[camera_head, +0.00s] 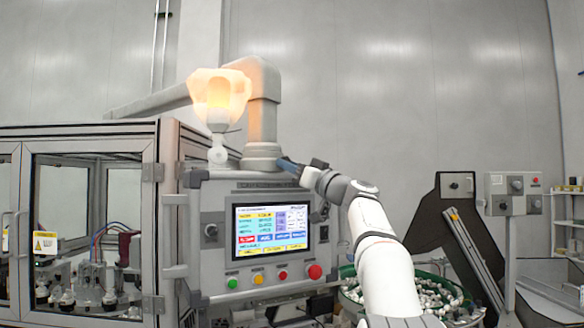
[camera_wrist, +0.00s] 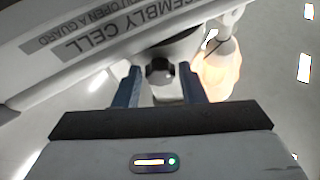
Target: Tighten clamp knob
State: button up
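The clamp knob (camera_wrist: 160,73) is a small dark knob on the pale collar under the support arm of the control panel, in the wrist view. My gripper (camera_wrist: 159,80) has its two blue fingers apart, one on each side of the knob, with a narrow gap seeming to show on both sides. Whether the fingertips reach past the knob is hard to tell. In the head view my gripper (camera_head: 283,162) is at the column base on top of the panel, and the knob is hidden there behind the fingers.
The control panel (camera_head: 221,200) with its lit screen (camera_head: 271,230) and red button (camera_head: 315,271) is just below my gripper. A lit lamp (camera_head: 218,98) stands close to the left. A guarded machine (camera_head: 160,180) is farther left, and a bowl of parts (camera_head: 440,298) sits at right.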

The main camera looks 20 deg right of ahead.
jog(key=c, duration=0.6)
jog(key=shift+a+m+t+h+b, duration=0.1)
jog(key=shift+m+t+h+b, duration=0.4)
jog(key=shift+m, duration=0.7)
jog(key=shift+m+t+h+b, duration=0.1)
jog(key=shift+m+h+b, duration=0.15)
jog(key=shift+m+h, duration=0.7)
jog(key=shift+m+y, duration=0.25)
jog(key=o, duration=1)
jog(key=shift+s, duration=0.1)
